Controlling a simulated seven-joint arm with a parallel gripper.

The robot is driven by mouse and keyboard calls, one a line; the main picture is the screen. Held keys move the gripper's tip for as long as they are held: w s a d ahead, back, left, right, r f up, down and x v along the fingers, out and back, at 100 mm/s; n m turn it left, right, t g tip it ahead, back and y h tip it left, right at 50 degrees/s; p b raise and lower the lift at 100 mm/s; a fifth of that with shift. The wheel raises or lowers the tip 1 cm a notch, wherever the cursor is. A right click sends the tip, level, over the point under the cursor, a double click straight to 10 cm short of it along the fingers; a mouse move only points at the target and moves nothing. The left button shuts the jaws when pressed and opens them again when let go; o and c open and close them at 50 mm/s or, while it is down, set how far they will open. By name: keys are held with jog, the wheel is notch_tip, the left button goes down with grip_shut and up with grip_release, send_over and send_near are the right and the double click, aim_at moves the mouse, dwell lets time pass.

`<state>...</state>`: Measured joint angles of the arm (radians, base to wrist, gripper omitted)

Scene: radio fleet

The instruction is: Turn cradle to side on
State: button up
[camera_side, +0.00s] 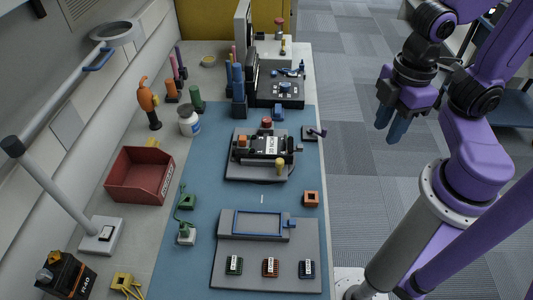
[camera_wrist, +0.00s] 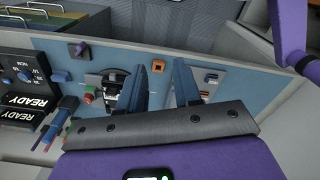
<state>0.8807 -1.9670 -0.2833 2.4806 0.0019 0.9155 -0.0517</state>
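The cradle (camera_side: 240,170) is a grey plate on a round base in the middle of the blue mat. A black radio with a white label (camera_side: 268,147) lies in it, long side across the picture. A red knob, an orange block and a yellow knob show around the radio. The cradle also shows in the wrist view (camera_wrist: 93,82), partly hidden behind a finger. My gripper (camera_side: 393,122) hangs at the right, beyond the bench edge and apart from the cradle. Its two blue fingers stand apart with nothing between them; they also show in the wrist view (camera_wrist: 160,88).
A small post with a lever (camera_side: 311,132) stands right of the cradle. A black unit with a blue dial (camera_side: 283,90) is behind. A grey board (camera_side: 225,262) with a blue-rimmed tray is in front. A red bin (camera_side: 140,175) and a lamp (camera_side: 60,195) stand left.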

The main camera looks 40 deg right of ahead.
jog(key=w+a+n, duration=0.5)
jog(key=w+a, duration=0.1)
jog(key=w, duration=0.3)
jog(key=n, duration=0.6)
send_near(280, 160)
jog(key=f, duration=1.1)
jog(key=shift+w+a, duration=0.1)
jog(key=shift+a, duration=0.1)
grip_shut()
